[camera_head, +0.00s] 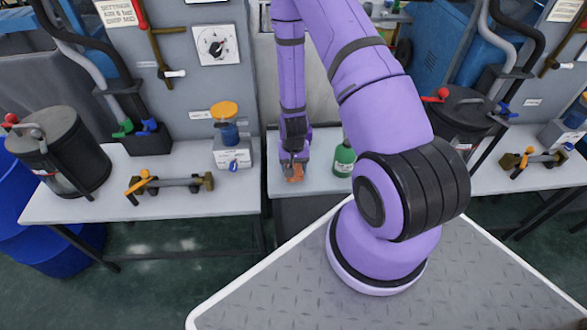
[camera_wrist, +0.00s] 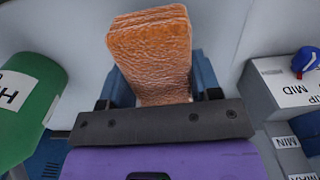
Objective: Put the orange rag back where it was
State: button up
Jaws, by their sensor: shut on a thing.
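The orange rag (camera_wrist: 152,52) is a brown-orange, block-like piece with a wrinkled surface, held between my gripper's blue fingers in the wrist view. In the head view the rag (camera_head: 295,173) shows small beneath my gripper (camera_head: 294,160), over the front part of the middle grey bench (camera_head: 315,183). My gripper (camera_wrist: 160,88) is shut on the rag. I cannot tell whether the rag touches the bench top.
A green bottle (camera_head: 344,160) stands close to the right of my gripper. A white box (camera_head: 232,155) with a blue and orange fitting stands on the left bench (camera_head: 100,207). A valve pipe (camera_head: 172,184) and a dark canister (camera_head: 62,150) are further left.

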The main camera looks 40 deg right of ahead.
jog(key=shift+f, duration=0.95)
jog(key=shift+f, duration=0.15)
jog(key=o, duration=1)
jog(key=shift+o, duration=0.2)
